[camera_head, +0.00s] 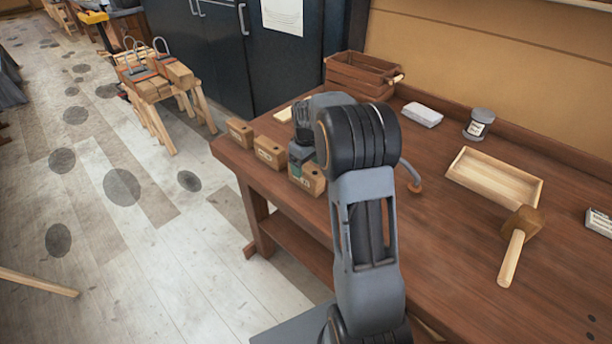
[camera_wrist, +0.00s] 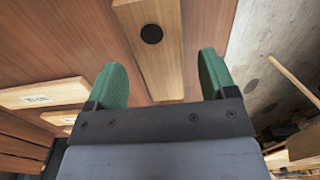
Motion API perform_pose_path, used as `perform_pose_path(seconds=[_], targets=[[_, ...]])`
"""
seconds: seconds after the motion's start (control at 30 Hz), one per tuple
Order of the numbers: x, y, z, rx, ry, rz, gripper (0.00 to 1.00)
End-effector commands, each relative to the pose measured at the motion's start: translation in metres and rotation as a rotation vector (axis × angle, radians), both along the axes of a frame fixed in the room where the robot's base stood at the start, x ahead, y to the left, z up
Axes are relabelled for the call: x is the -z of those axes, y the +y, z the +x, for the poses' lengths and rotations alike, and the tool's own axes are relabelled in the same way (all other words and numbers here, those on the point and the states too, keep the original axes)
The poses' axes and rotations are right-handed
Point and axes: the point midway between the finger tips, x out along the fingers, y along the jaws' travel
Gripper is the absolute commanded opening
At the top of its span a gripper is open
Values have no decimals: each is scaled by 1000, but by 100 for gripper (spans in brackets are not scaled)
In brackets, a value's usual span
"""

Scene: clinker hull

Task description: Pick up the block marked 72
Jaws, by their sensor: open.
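Three small wooden blocks stand along the left edge of the workbench in the head view: a far one (camera_head: 239,131), a middle one (camera_head: 268,151) and a near one (camera_head: 309,181). Their marks are too small to read, so I cannot tell which is 72. My gripper (camera_head: 300,157) is open and points down at the near block, partly hiding it. In the wrist view my gripper (camera_wrist: 162,78) has its green fingers apart. A wooden block (camera_wrist: 155,60) with a dark round spot shows between them, with gaps on both sides.
On the workbench (camera_head: 440,250) are a brown crate (camera_head: 360,75), a pale open tray (camera_head: 495,180), a mallet (camera_head: 518,235), a grey tin (camera_head: 479,124) and a pale block (camera_head: 422,115). A labelled wooden piece (camera_wrist: 45,94) lies left in the wrist view. Floor lies beyond the bench's left edge.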

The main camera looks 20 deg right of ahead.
Motion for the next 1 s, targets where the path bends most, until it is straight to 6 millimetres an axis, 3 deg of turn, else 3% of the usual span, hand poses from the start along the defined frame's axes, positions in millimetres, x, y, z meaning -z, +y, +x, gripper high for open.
perform_pose_path(seconds=[0.2,0.5,1.0], targets=[[22,1,0,0,0,0,78],[26,1,0,0,-1,-1,78],[25,1,0,0,-1,-1,31]])
